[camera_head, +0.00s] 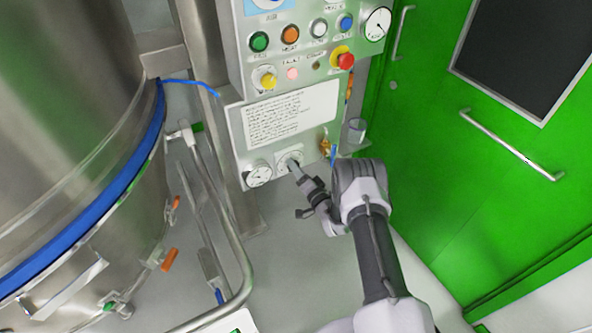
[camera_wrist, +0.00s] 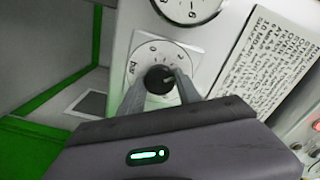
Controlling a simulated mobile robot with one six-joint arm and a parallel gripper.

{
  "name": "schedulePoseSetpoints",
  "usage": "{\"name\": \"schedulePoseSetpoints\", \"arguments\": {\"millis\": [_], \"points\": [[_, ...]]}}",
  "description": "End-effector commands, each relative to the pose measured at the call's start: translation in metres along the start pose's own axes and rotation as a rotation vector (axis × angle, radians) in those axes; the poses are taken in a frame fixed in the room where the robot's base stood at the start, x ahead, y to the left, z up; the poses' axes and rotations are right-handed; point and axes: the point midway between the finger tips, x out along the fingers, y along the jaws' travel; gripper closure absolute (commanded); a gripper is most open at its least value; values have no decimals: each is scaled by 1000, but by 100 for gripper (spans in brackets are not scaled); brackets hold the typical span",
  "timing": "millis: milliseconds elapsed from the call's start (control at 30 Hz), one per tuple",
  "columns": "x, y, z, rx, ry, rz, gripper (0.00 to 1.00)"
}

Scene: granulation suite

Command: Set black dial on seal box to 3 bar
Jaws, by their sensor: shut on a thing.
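The black dial (camera_wrist: 158,79) is a round knob on a white square scale plate marked "bar" and numbers, seen in the wrist view. My gripper (camera_wrist: 160,92) has its two grey fingers on either side of the knob and is shut on it. The knob's pointer and exact setting cannot be read. In the head view, my gripper (camera_head: 294,168) reaches the dial plate (camera_head: 284,157) low on the seal box (camera_head: 235,150), and its fingers hide most of the knob.
A round gauge (camera_head: 258,174) sits just left of the dial. Above are a text label (camera_head: 290,114), coloured buttons and a red emergency stop (camera_head: 346,60). A steel vessel (camera_head: 70,120) with a tubular rail stands left; a green door (camera_head: 480,150) is right.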

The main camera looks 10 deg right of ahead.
Motion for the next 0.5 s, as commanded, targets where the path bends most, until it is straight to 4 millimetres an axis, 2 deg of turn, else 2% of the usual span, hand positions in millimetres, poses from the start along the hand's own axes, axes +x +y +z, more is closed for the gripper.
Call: {"name": "schedulePoseSetpoints", "arguments": {"millis": [200,500], "points": [[0,1,1,95,-1,2,100],[-1,1,1,148,-1,2,100]]}}
